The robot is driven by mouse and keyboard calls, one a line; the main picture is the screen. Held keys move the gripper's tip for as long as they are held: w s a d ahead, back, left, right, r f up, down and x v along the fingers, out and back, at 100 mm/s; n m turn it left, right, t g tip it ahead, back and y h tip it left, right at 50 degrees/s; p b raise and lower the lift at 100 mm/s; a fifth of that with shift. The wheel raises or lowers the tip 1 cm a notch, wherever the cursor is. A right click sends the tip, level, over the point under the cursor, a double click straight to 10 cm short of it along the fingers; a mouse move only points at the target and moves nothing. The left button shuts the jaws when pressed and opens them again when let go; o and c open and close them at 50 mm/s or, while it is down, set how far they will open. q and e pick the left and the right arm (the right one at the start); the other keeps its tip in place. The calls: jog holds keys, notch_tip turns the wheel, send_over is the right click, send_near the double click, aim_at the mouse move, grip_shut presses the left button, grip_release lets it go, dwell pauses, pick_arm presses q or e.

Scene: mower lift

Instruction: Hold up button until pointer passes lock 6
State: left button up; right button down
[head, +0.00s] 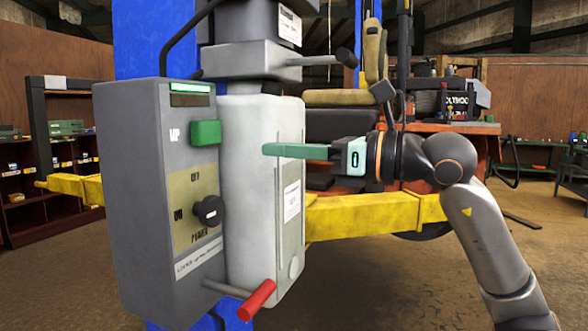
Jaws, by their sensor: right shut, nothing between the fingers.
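The green up button (205,133) sticks out from the grey control box (138,190), beside the word UP. A lit green indicator (190,87) is at the top of the box. My right gripper (268,149) comes in from the right with its fingers shut and empty. Its tips point left toward the button and stand to the right of it, with a visible gap in the picture. They appear in front of the pale motor housing (240,200). I cannot make out a pointer or lock numbers. My left gripper is not in view.
A black power knob (209,210) sits below the button. A red-handled lever (257,300) juts out low, and a black-tipped lever (345,57) juts out above. Yellow lift arms (370,215) and an orange mower (440,128) stand behind. The floor at lower right is mostly open.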

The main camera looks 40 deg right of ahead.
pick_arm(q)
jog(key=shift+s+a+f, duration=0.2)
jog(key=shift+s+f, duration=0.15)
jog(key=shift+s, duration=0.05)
pick_arm(e)
jog(key=shift+v, duration=0.8)
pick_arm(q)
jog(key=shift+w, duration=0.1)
